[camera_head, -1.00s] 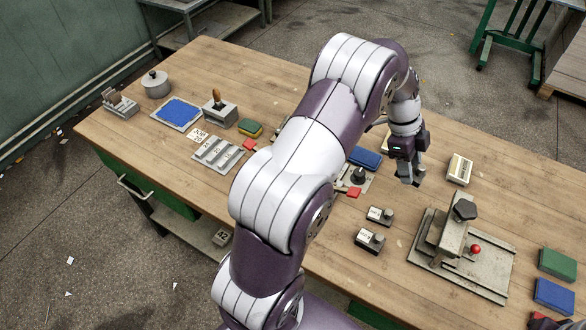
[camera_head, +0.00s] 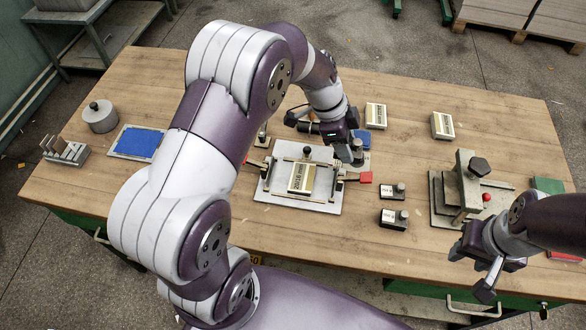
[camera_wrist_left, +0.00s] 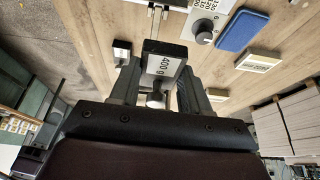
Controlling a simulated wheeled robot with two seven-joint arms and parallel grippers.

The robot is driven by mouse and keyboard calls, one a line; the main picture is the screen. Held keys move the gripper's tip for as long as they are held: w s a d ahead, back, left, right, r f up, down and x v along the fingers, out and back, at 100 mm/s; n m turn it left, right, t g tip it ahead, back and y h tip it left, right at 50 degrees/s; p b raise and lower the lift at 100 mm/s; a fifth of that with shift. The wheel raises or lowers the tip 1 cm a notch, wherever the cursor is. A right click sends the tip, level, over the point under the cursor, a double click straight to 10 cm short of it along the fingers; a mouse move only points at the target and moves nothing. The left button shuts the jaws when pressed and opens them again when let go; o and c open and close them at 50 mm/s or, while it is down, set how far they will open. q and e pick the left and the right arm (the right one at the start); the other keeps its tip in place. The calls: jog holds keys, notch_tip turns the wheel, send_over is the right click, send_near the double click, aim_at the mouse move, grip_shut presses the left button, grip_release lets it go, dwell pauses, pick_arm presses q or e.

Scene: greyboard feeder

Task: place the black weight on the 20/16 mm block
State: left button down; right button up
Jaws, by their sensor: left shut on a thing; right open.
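The 20/16 mm block (camera_head: 302,178) is a pale block with a printed label. It lies in the flat metal fixture (camera_head: 325,206) in the middle of the table. My left gripper (camera_head: 352,152) is low over the table, just right of and behind that block. The left wrist view shows it shut on the black weight (camera_wrist_left: 162,66), labelled 400 g, with its metal knob towards the camera. In the head view the held weight is hard to make out against the gripper. My right gripper (camera_head: 488,278) is open and empty near the front right edge.
Two more labelled weights (camera_head: 392,190) (camera_head: 394,219) stand right of the fixture. A clamp stand (camera_head: 461,190) is further right. Two pale blocks (camera_head: 376,115) (camera_head: 442,125) lie at the back. A grey dial (camera_wrist_left: 204,28) and blue pad (camera_wrist_left: 242,30) are near the left gripper.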

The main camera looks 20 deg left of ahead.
pick_arm(q)
jog(key=p, duration=0.2)
send_over(305, 177)
jog(key=a, duration=0.2)
jog(key=f, duration=0.5)
jog(key=shift+s+d+f, duration=0.1)
jog(key=shift+d+f, duration=0.15)
jog(key=shift+f, duration=0.15)
notch_tip(305, 177, down, 4)
jog(key=shift+s+r+p, duration=0.1)
jog(key=shift+r+p, duration=0.05)
jog(key=shift+p, duration=0.15)
jog(key=shift+f, duration=0.3)
jog(key=shift+f+b, duration=0.15)
jog(key=shift+b, duration=0.2)
jog(key=shift+f+b, duration=0.35)
jog(key=shift+b, duration=0.15)
jog(key=c, duration=0.5)
grip_release()
jog(key=shift+r, duration=0.1)
